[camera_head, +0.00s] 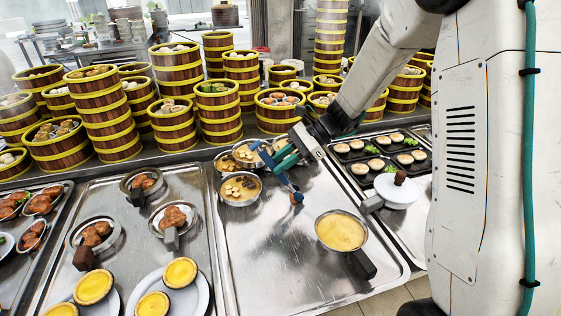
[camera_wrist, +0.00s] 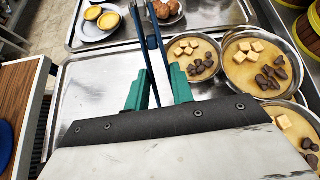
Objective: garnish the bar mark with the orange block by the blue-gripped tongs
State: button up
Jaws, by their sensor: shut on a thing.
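My gripper (camera_head: 284,158) is shut on the blue-gripped tongs (camera_head: 279,171), which hang tilted down over the steel tray. No bar mark can be made out. A pan of plain yellow soup (camera_head: 341,232) stands to the right, below the tongs.
Pans with pale cubes and dark pieces (camera_head: 240,188) stand close to my gripper's left. Steel trays (camera_head: 262,262) cover the counter, with meat pans (camera_head: 174,218) and tarts (camera_head: 181,272) to the left. Steamer towers (camera_head: 220,112) line the back.

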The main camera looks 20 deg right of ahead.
notch_tip(320, 180, up, 8)
jog(key=shift+f, duration=0.2)
dwell(0.8)
dwell(1.0)
